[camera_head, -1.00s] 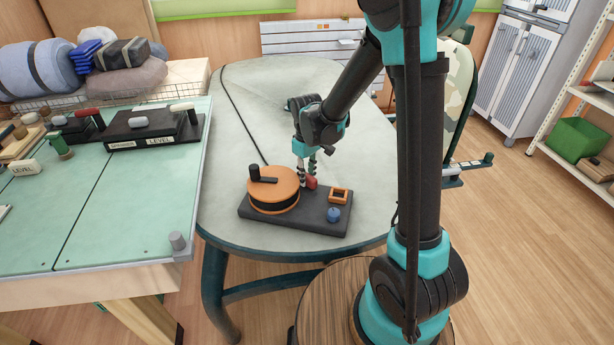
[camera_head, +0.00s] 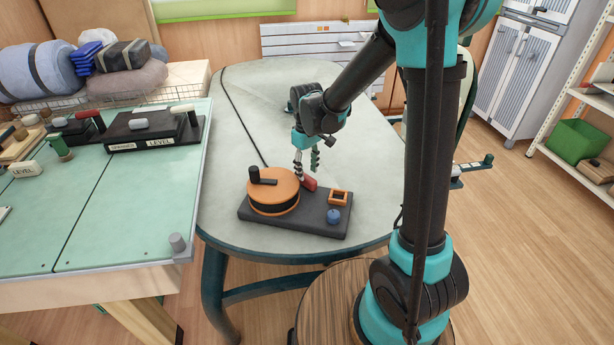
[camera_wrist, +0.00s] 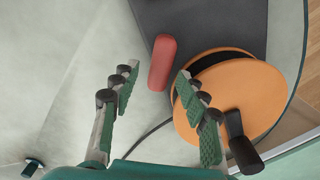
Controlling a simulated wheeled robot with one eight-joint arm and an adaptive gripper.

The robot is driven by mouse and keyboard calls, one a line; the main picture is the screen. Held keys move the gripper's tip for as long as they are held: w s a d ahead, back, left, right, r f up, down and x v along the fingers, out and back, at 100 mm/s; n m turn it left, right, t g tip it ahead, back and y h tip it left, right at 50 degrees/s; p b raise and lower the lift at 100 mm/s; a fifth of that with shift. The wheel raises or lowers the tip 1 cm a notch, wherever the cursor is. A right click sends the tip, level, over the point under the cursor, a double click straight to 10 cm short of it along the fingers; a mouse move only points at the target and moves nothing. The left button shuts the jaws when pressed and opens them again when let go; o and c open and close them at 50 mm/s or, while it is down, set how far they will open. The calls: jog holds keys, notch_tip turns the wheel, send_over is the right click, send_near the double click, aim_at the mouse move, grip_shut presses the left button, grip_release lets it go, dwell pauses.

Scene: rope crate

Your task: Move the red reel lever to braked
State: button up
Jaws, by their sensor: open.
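The red reel lever (camera_head: 309,184) stands beside the orange reel (camera_head: 273,192) on a dark base (camera_head: 290,224). In the wrist view the red lever (camera_wrist: 162,62) lies ahead of and between the lines of the two fingers, near the orange reel (camera_wrist: 245,90). My gripper (camera_head: 307,166) is above and just behind the lever in the head view, with its fingers spread. In the wrist view my gripper (camera_wrist: 155,85) is open and nothing is between the pads. The right finger overlaps the reel in that picture. Whether a finger touches the lever cannot be told.
A cord (camera_head: 240,118) runs back across the table (camera_head: 220,170). The table behind the reel is otherwise mostly clear.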

aim_at(307, 176)
jog(key=shift+r, duration=2.2)
